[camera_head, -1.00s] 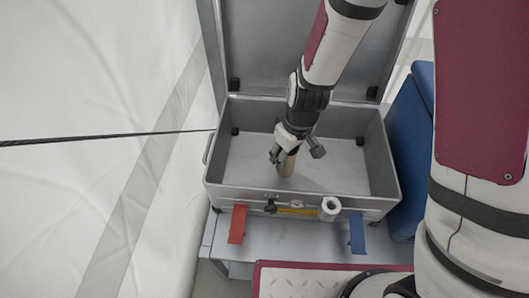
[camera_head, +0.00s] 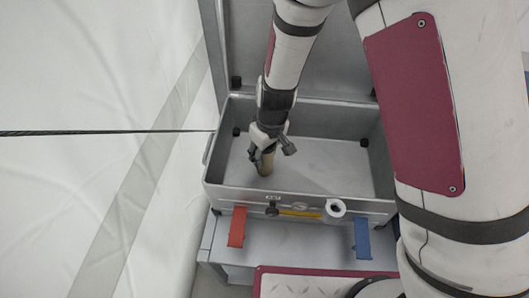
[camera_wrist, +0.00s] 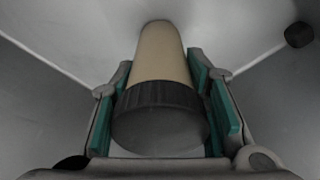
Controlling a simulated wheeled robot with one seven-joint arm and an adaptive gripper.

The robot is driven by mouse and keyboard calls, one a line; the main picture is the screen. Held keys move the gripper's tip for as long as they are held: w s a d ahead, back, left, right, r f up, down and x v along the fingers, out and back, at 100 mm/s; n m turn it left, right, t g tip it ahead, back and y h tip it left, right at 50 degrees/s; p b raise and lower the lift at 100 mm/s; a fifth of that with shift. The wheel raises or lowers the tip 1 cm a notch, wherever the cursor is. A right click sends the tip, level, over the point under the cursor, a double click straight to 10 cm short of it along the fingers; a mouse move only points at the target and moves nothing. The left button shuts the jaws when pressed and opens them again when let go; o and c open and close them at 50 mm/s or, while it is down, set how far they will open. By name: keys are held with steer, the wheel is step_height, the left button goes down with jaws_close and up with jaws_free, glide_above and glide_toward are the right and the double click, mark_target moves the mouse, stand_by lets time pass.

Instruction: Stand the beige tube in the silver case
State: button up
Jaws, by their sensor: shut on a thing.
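The beige tube (camera_head: 266,164) is inside the open silver case (camera_head: 290,196), left of the middle of its floor. My gripper (camera_head: 265,148) is shut on the tube near its top and points down into the case. In the wrist view the tube (camera_wrist: 160,58) shows a dark ribbed cap (camera_wrist: 160,115) at the near end, between the teal finger pads (camera_wrist: 160,100). The tube looks close to upright. Whether its far end touches the case floor I cannot tell.
The case lid (camera_head: 325,55) stands open behind. A red strap (camera_head: 237,227) and a blue strap (camera_head: 362,238) hang in front, with a white roll (camera_head: 335,209) at the front rim. A dark rope (camera_head: 100,132) crosses at left. The right half of the case floor is clear.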

steer(key=shift+f, duration=0.2)
steer(key=o, duration=1.2)
steer(key=shift+o, duration=0.2)
steer(key=r+p, duration=0.1)
steer(key=r, duration=0.3)
steer(key=s+d+r+p, duration=0.1)
steer(key=r, duration=0.3)
steer(key=r+p, duration=0.2)
steer(key=r, duration=0.2)
steer(key=shift+s+d+r, duration=0.15)
steer(key=shift+s, duration=0.05)
